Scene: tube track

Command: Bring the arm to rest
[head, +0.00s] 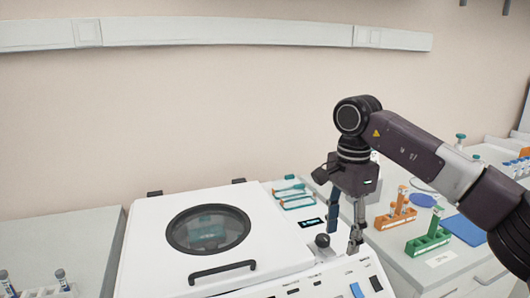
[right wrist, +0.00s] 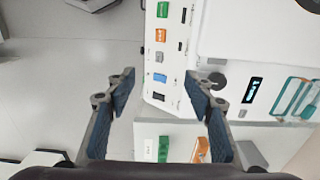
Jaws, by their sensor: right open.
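My right gripper (head: 345,234) points down over the right front of a white benchtop machine, and its jaws are apart with nothing between them. In the right wrist view the two blue-padded fingers of this gripper (right wrist: 161,86) stand wide apart, with the machine's button panel (right wrist: 160,55) beyond them. My right arm comes in from the right edge and bends down at the wrist. My left gripper is not in view.
The white machine (head: 150,262) has a closed lid with a round window (head: 208,229). To the right, an orange rack (head: 396,219) and a green rack (head: 428,243) hold tubes near a blue mat (head: 466,229). A rack with tubes (head: 62,291) stands at lower left.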

